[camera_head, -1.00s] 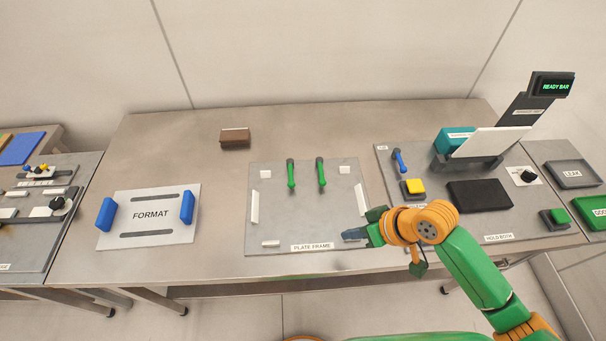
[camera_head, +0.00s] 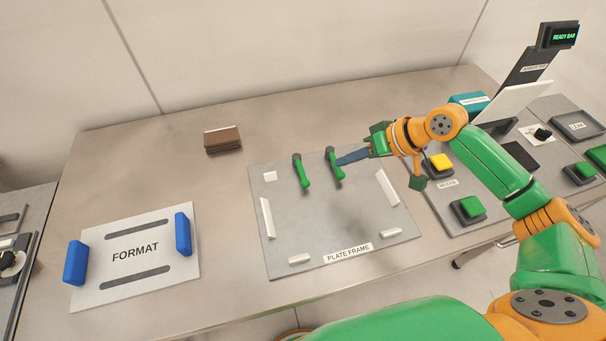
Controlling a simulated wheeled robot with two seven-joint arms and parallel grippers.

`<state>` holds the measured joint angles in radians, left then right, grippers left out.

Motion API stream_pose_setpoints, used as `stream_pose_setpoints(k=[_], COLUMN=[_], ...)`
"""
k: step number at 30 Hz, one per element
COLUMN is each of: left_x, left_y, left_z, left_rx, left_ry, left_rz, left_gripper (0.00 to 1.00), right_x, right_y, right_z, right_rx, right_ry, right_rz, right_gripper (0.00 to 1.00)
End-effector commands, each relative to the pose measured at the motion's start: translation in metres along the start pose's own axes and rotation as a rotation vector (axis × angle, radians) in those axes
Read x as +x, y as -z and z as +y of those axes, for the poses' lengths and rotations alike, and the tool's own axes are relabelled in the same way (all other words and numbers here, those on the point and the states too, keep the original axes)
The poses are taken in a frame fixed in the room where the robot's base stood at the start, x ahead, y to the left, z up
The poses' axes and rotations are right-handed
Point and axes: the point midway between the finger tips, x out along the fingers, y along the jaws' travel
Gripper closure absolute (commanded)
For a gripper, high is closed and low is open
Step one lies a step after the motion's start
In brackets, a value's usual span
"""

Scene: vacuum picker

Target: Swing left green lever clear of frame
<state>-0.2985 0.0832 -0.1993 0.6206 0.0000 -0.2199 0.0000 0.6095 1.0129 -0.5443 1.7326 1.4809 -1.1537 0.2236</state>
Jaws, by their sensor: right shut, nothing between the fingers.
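The left green lever (camera_head: 303,174) stands at the back of the grey plate frame (camera_head: 330,220), its dark pivot at the back and its green handle pointing toward the front. The right green lever (camera_head: 334,166) is beside it, lying much the same way. My right gripper (camera_head: 343,161) reaches in from the right, shut and empty. Its dark fingertips are at the right green lever; whether they touch it I cannot tell. They are to the right of the left lever and apart from it. My left gripper is not in view.
White blocks edge the plate frame, one long block (camera_head: 387,188) on its right. A FORMAT plate (camera_head: 135,254) with blue handles lies left. A brown block (camera_head: 222,140) sits behind. Yellow (camera_head: 440,162) and green (camera_head: 471,207) buttons are at right. Bare table lies left of the frame.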

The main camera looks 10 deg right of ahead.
Motion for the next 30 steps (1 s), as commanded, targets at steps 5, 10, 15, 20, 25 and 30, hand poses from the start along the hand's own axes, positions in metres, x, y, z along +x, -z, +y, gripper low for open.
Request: stream_pose_setpoints(k=[5,10,15,20,25,30], left_x=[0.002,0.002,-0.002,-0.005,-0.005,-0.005], left_y=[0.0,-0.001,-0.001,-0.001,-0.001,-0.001], left_z=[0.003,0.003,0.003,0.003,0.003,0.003], left_rx=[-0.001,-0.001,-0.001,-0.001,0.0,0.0], left_ry=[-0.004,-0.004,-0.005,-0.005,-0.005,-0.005], left_rz=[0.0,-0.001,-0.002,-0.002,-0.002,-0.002], left_gripper=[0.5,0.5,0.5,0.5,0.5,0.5], right_x=[0.002,0.002,0.02,0.054,0.085,0.1], right_y=[-0.001,-0.001,-0.001,-0.001,-0.001,-0.001], right_z=[0.001,0.001,-0.001,-0.001,0.0,0.001], right_rx=[0.0,-0.001,0.001,0.0,0.001,0.0], right_ry=[0.0,0.0,0.004,0.004,0.002,0.0], right_rz=[0.0,0.0,-0.002,-0.003,-0.002,-0.002], right_gripper=[1.0,1.0,1.0,1.0,1.0,1.0])
